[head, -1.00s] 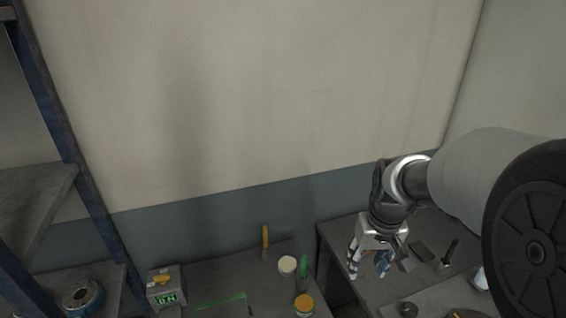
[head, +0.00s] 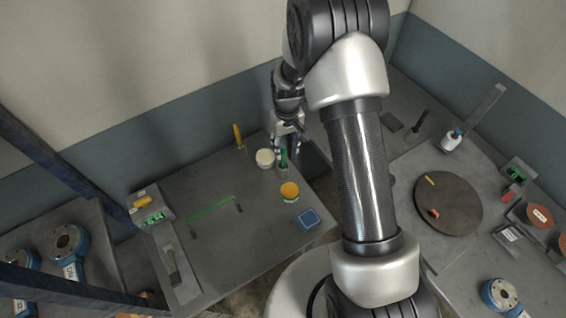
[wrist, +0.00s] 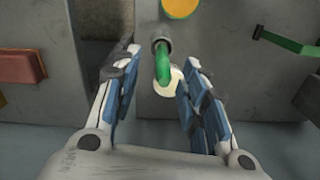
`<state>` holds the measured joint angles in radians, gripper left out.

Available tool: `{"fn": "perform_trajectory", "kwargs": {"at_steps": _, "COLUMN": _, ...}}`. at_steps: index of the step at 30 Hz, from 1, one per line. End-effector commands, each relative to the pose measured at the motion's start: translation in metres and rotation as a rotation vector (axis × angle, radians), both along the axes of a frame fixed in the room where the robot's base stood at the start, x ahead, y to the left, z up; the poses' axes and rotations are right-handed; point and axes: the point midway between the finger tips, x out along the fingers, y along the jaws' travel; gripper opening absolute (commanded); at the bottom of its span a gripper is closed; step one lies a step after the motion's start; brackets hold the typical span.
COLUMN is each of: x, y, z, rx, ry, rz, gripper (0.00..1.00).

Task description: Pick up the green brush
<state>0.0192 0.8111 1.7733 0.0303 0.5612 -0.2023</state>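A slim green upright piece with a dark end, which looks like the green brush (head: 283,158), stands near the back right edge of the left table. My gripper (head: 285,142) is right above it, pointing down. In the wrist view the brush (wrist: 162,64) lies between the two spread fingers of my gripper (wrist: 160,70), with gaps on both sides. The gripper is open and holds nothing. I cannot tell how far down the fingers reach along the brush.
A white round pot (head: 265,157) stands just left of the brush. A yellow upright handle (head: 238,135) is behind left.

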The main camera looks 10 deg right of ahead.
Motion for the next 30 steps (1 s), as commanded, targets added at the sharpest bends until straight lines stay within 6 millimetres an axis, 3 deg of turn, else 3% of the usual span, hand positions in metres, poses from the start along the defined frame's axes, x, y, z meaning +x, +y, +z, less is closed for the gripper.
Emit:
{"fn": "perform_trajectory", "kwargs": {"at_steps": 8, "x": 0.001, "y": 0.001, "z": -0.023, "rx": 0.0, "ry": -0.001, "rz": 0.0, "gripper": 0.4}}
{"fn": "perform_trajectory", "kwargs": {"at_steps": 18, "x": 0.003, "y": 0.005, "z": -0.067, "rx": 0.0, "ry": 0.0, "rz": -0.001, "gripper": 0.4}}
{"fn": "perform_trajectory", "kwargs": {"at_steps": 26, "x": 0.003, "y": 0.005, "z": -0.069, "rx": -0.001, "ry": -0.002, "rz": -0.001, "gripper": 0.4}}
{"fn": "perform_trajectory", "kwargs": {"at_steps": 30, "x": 0.003, "y": 0.005, "z": -0.069, "rx": -0.001, "ry": -0.002, "rz": -0.001, "gripper": 0.32}}
